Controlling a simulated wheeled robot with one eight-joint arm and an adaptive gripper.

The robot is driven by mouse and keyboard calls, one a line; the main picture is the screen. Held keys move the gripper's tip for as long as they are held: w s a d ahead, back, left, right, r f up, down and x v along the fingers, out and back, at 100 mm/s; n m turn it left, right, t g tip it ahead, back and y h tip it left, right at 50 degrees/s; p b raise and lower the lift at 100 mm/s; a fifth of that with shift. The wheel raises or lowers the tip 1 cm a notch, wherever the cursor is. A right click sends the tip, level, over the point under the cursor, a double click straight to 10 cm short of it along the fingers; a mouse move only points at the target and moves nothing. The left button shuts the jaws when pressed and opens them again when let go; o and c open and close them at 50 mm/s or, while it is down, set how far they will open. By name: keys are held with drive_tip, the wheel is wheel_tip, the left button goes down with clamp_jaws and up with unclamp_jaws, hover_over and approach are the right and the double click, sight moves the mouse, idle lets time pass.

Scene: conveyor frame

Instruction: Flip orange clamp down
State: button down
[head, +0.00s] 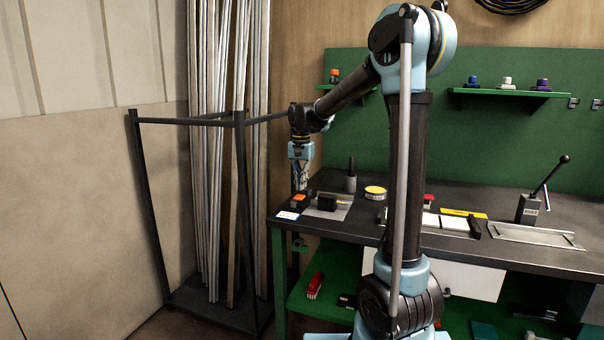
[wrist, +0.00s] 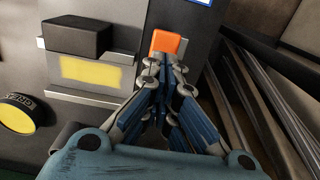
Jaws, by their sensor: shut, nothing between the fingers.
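The orange clamp (head: 299,197) is at the left end of the bench top, close to the bench's left edge. In the wrist view the orange clamp (wrist: 168,42) is a small orange block just beyond my fingertips. My gripper (head: 300,187) points down above the clamp. In the wrist view my gripper (wrist: 165,68) is shut, with its fingertips together and nothing between them. The tips overlap the near edge of the orange block in this view; I cannot tell whether they touch it. The clamp's lower parts are partly hidden by the fingers.
A black block (wrist: 76,36) on a metal plate (wrist: 90,78) stands left of the clamp. A dark rack with metal bars (head: 213,150) stands left of the bench (head: 400,220). A black upright tool (head: 351,175) stands behind.

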sight(301, 195)
drive_tip(key=shift+f, duration=1.1)
drive_tip(key=shift+f, duration=0.7)
drive_tip(key=shift+s+f, duration=0.15)
drive_tip(key=shift+s, duration=0.35)
drive_tip(key=shift+r, duration=0.25)
drive_tip(key=shift+w+r, duration=0.1)
drive_tip(key=shift+w, duration=0.15)
drive_tip(key=shift+w+r, duration=0.55)
drive_tip(key=shift+r, duration=0.15)
wheel_tip(301, 195, up, 12)
drive_tip(key=s, duration=0.1)
drive_tip(key=shift+s+r, duration=0.2)
